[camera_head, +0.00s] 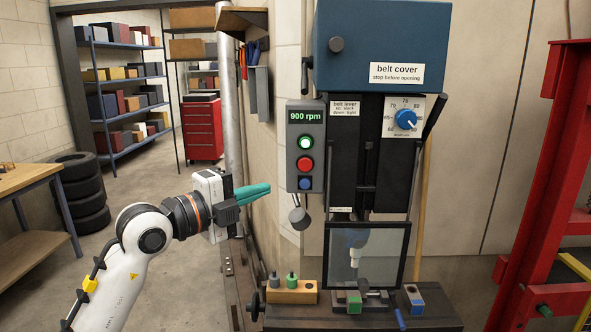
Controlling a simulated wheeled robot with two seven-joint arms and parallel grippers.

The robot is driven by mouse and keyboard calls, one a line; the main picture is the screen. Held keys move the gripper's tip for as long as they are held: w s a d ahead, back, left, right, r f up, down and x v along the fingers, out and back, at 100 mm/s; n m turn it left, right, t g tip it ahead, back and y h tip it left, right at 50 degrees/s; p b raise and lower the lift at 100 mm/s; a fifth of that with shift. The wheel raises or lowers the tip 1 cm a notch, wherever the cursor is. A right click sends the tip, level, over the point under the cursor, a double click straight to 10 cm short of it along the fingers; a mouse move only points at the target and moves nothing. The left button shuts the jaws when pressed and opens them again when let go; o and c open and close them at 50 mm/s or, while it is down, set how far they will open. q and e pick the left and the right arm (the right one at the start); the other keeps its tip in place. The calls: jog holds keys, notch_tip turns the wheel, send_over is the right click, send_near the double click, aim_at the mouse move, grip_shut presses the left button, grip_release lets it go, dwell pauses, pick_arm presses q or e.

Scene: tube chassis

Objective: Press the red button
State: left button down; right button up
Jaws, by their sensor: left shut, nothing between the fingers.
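The red button (305,163) is on a grey control panel (291,143) on the left side of a drill press. It sits between a green lit button (305,143) above and a blue button (305,184) below. A display above them reads 900 rpm. My left gripper (268,188) has teal fingers, shut and empty. In the picture its fingertips are left of the panel and a little lower than the red button, apart from it. The red button is fully visible. My right gripper is not in view.
The drill press has a blue belt cover (383,45), a clear guard (366,255) and a base table with small blocks. A grey rounded part (299,217) hangs below the panel. A red frame (545,180) stands at right. Tyres (82,190) and a workbench (30,180) are at left.

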pick_arm(q)
jog(key=p, duration=0.5)
send_near(311, 166)
jog(key=s+d+x, duration=0.1)
jog(key=x, duration=0.4)
jog(key=shift+w+a+p, duration=0.3)
jog(key=shift+w, duration=0.5)
